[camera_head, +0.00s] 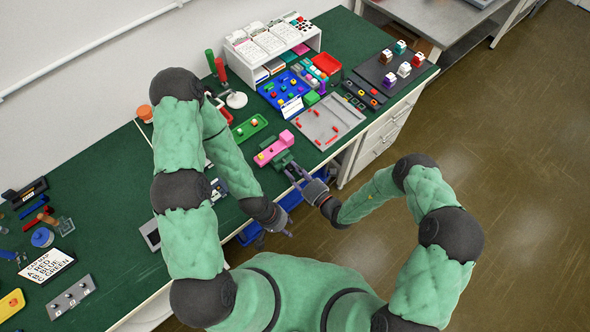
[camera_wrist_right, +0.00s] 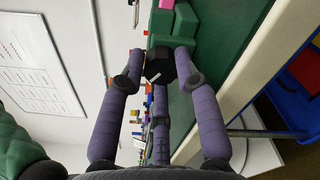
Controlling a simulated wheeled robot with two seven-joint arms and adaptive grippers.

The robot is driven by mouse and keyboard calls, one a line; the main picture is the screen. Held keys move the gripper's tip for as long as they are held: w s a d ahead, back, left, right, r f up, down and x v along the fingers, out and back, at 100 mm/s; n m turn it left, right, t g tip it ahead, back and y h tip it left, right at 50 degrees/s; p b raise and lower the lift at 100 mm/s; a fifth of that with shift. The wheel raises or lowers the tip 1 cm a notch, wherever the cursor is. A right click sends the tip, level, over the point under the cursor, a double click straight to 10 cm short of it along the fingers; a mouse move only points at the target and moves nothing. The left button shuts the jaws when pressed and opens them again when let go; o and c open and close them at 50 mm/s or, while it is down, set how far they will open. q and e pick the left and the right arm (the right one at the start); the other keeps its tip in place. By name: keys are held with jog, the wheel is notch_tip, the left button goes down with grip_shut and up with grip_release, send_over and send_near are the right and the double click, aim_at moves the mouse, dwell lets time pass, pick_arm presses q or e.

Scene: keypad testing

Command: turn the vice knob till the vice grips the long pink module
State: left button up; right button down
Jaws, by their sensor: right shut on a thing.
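The long pink module (camera_head: 273,148) lies at the green vice (camera_head: 286,161) near the front edge of the bench. In the right wrist view a bit of the pink module (camera_wrist_right: 167,4) shows above the green vice body (camera_wrist_right: 181,30). The black vice knob (camera_wrist_right: 158,62) has a white mark on its face. My right gripper (camera_head: 292,174) is at the vice's front side, and its fingers (camera_wrist_right: 157,80) are shut around the knob. My left gripper (camera_head: 286,230) hangs low by the bench's front edge, away from the vice; its finger opening is unclear.
A green tray (camera_head: 250,127) lies behind the pink module. A grey tray with red pieces (camera_head: 328,122) and a blue tray (camera_head: 284,92) are farther right. A white shelf (camera_head: 272,45) stands at the back. Floor (camera_head: 480,150) is free to the right.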

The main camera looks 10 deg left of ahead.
jog(key=shift+w+d+r+m, duration=0.25)
jog(key=shift+w+r+m, duration=0.15)
jog(key=shift+w, duration=0.15)
jog(key=c, duration=1)
grip_release()
jog(key=shift+o, duration=0.4)
jog(key=shift+s+f, duration=0.15)
jog(key=shift+f, duration=0.05)
jog(key=shift+s+a+f, duration=0.1)
jog(key=shift+s, duration=0.1)
jog(key=shift+s+d+f, duration=0.1)
jog(key=shift+s+d, duration=0.25)
jog(key=v, duration=0.7)
jog(key=shift+w, duration=0.3)
jog(key=shift+d+r, duration=0.15)
jog(key=shift+r, duration=0.1)
